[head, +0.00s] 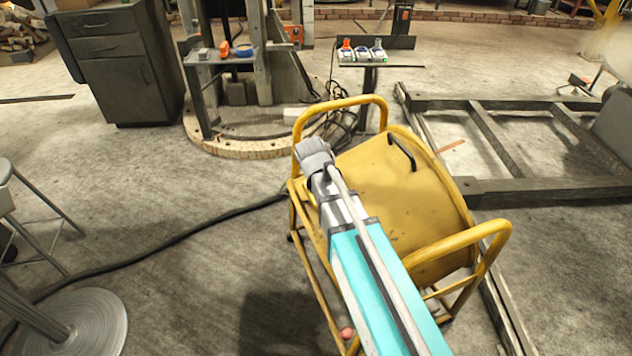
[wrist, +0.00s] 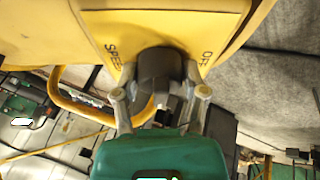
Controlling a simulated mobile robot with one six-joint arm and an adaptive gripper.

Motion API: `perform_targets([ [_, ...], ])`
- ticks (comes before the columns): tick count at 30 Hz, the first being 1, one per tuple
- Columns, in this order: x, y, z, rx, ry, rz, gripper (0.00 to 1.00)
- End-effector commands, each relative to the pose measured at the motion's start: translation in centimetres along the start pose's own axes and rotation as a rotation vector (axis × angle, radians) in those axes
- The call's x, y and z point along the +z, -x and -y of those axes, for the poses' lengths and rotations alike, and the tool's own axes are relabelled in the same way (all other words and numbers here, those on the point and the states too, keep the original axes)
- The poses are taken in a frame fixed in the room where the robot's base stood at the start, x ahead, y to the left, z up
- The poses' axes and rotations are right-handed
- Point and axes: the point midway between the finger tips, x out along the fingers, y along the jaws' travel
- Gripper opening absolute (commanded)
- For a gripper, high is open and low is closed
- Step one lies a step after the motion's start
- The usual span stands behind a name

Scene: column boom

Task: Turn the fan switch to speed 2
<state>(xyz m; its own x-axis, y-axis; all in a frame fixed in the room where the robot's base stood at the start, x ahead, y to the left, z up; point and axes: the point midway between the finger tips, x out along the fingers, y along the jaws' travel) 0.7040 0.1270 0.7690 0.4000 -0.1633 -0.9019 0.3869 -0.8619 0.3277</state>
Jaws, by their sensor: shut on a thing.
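The yellow drum fan (head: 405,200) stands on the floor in its yellow tube frame, partly hidden by my arm in the head view. In the wrist view its yellow housing (wrist: 185,22) fills the top, with the dark round fan switch (wrist: 160,66) on it. Lettering reads "OFF" to the right of the switch and "SPEE", partly covered, to the left. My gripper (wrist: 160,78) is shut on the switch, one finger on each side. The pointer setting of the switch is not clear. In the head view my gripper is hidden.
A black cable (head: 180,238) runs over the floor to the left. A dark drawer cabinet (head: 118,75) stands at the back left. A small stand (head: 378,65) with several small items is behind the fan. Metal framing (head: 520,150) lies to the right.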

Motion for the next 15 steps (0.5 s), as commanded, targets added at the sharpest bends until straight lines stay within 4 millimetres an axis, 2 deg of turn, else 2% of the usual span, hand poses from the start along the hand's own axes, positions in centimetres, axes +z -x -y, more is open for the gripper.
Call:
perform_targets([
  [6,-0.01,0.02,0.14,0.022,-0.076,-0.001,0.09],
  [15,-0.06,0.05,0.14,0.029,-0.097,-0.001,0.09],
])
